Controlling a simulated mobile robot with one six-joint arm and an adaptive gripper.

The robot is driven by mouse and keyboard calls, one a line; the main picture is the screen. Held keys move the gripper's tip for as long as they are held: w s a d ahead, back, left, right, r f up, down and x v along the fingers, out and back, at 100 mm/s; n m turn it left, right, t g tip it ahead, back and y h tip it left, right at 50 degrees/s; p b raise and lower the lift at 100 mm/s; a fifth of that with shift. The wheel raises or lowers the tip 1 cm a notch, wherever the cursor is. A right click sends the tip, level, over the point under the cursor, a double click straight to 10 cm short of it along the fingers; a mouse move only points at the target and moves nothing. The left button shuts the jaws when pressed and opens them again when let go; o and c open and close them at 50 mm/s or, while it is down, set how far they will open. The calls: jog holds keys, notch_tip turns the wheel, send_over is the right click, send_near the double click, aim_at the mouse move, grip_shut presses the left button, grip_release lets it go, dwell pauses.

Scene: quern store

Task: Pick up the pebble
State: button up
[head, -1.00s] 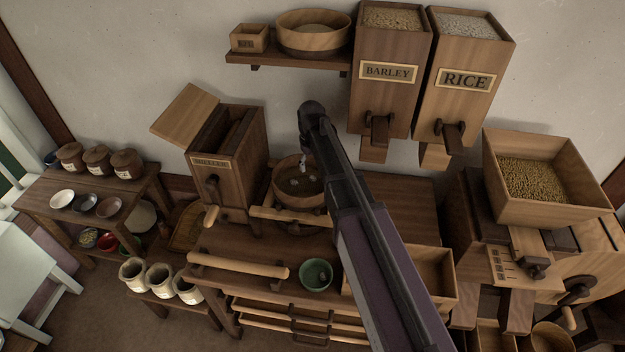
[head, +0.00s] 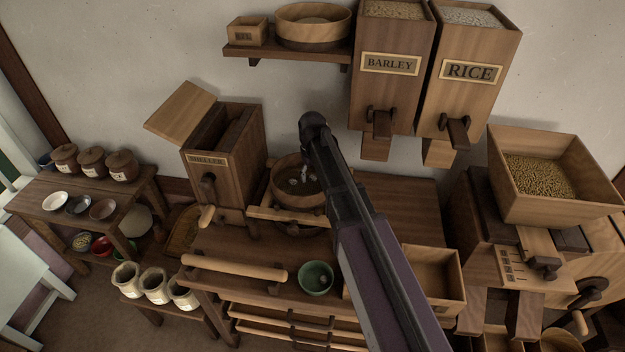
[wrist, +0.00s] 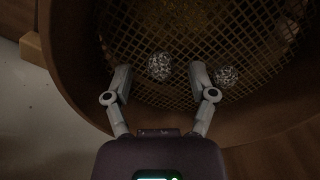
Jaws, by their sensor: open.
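A round wooden sieve (head: 284,204) with a mesh bottom stands on the bench in the head view; its rim and mesh fill much of the wrist view. Two speckled grey-white pebbles lie on the mesh in the wrist view. One pebble (wrist: 159,66) is between and slightly beyond my fingertips, with a gap on both sides. The other pebble (wrist: 227,76) is just outside my right finger. My gripper (wrist: 161,74) is open and empty.
The sieve's rim surrounds the fingers. A wooden hopper box (head: 226,155) stands left of the sieve, a green bowl (head: 316,278) in front. Barley (head: 390,65) and rice (head: 470,72) bins hang on the wall behind, to the right.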

aim_at(312, 175)
dwell(0.3)
jog(key=c, duration=0.9)
jog(key=shift+r, duration=0.2)
notch_tip(312, 175, up, 10)
jog(key=p, duration=1)
jog(key=shift+f, duration=0.2)
